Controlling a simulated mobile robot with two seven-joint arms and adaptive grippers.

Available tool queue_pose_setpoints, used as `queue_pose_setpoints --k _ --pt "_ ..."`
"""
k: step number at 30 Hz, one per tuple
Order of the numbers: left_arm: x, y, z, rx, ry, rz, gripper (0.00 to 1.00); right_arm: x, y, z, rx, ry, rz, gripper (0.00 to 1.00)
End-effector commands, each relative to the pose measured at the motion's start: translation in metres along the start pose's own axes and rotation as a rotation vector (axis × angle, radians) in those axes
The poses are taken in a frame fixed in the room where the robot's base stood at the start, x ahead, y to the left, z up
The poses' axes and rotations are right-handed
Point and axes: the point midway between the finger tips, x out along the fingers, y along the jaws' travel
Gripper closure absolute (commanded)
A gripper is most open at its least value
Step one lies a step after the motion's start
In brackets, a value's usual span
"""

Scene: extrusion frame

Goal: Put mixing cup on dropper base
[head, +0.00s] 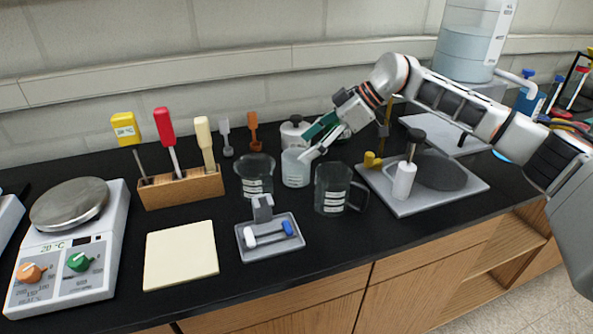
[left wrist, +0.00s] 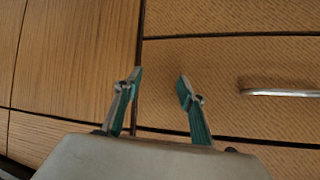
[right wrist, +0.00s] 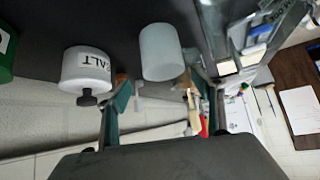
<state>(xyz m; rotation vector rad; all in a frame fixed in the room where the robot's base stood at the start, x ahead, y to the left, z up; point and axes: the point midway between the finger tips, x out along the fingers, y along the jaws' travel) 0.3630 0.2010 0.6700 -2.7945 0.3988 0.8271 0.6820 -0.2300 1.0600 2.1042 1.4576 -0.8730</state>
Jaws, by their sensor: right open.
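The mixing cup, seemingly the frosted white cup (head: 296,168), stands upright on the black counter; it also shows in the right wrist view (right wrist: 160,52). My right gripper (head: 313,147) is open at the cup's upper rim, one finger overlapping it in the head view. In the right wrist view the cup lies just beyond the fingertips; contact cannot be told. The small grey tray (head: 251,254) with a white and a blue piece may be the dropper base. It sits nearer the counter's front edge. My left gripper (left wrist: 161,82) is open and empty, before wooden cabinet fronts.
Glass beakers stand left (head: 254,175) and right (head: 329,190) of the cup. A salt jar (right wrist: 87,70) is close by. A grey plate (head: 405,207) with a white bottle (head: 404,181) lies right. A wooden tool block (head: 182,190) and a cream mat (head: 181,255) are left.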

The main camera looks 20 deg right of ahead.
Motion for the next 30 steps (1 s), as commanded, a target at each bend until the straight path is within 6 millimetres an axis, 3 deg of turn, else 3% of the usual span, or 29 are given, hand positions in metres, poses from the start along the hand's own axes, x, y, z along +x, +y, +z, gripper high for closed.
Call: queue_pose_setpoints --k 9,19,23,30 --pt "-0.003 -0.001 -0.004 0.000 0.000 0.000 0.60 0.042 -0.007 0.000 -0.002 -0.001 -0.001 0.33" --pt "-0.003 -0.001 -0.003 0.001 -0.003 -0.001 0.60 0.048 -0.007 0.001 -0.002 -0.001 0.000 0.33" --pt "-0.003 -0.001 -0.003 0.001 -0.003 -0.001 0.60 0.048 -0.007 0.001 -0.002 -0.001 0.000 0.67" --pt "-0.003 -0.001 -0.003 0.001 -0.003 -0.001 0.60 0.048 -0.007 0.001 -0.002 -0.001 0.000 0.70"
